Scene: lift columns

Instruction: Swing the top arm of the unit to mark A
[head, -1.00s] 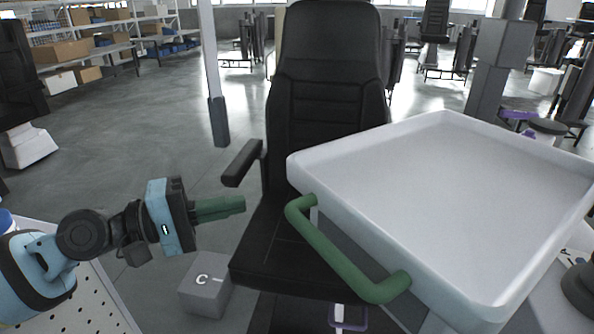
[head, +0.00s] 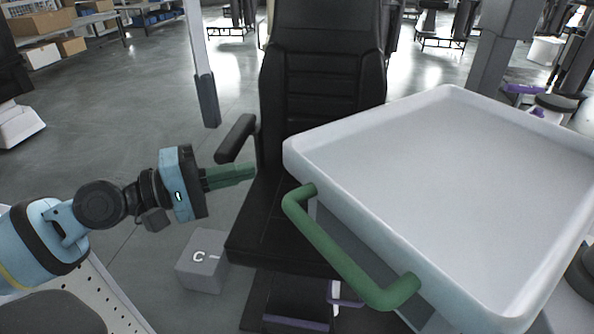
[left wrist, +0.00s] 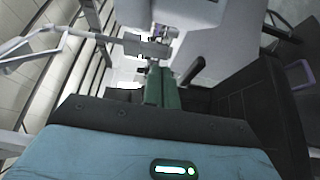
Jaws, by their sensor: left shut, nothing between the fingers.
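A large white tray (head: 440,180) with a raised rim stands in front of a black chair. It has a green bar handle (head: 345,260) along its near left side. I cannot tell from here how the tray joins an arm of the unit. My left gripper (head: 250,171) has green fingers, shut with nothing between them. It points right, to the left of the handle and apart from it. The shut fingers also show in the left wrist view (left wrist: 161,88). Mark A is not visible. My right gripper is not in view.
The black chair (head: 320,100) has an armrest (head: 236,138) close above my left fingers. A thin grey post (head: 203,70) stands behind it to the left. Shelves with boxes (head: 60,25) are far left. The floor at left is open.

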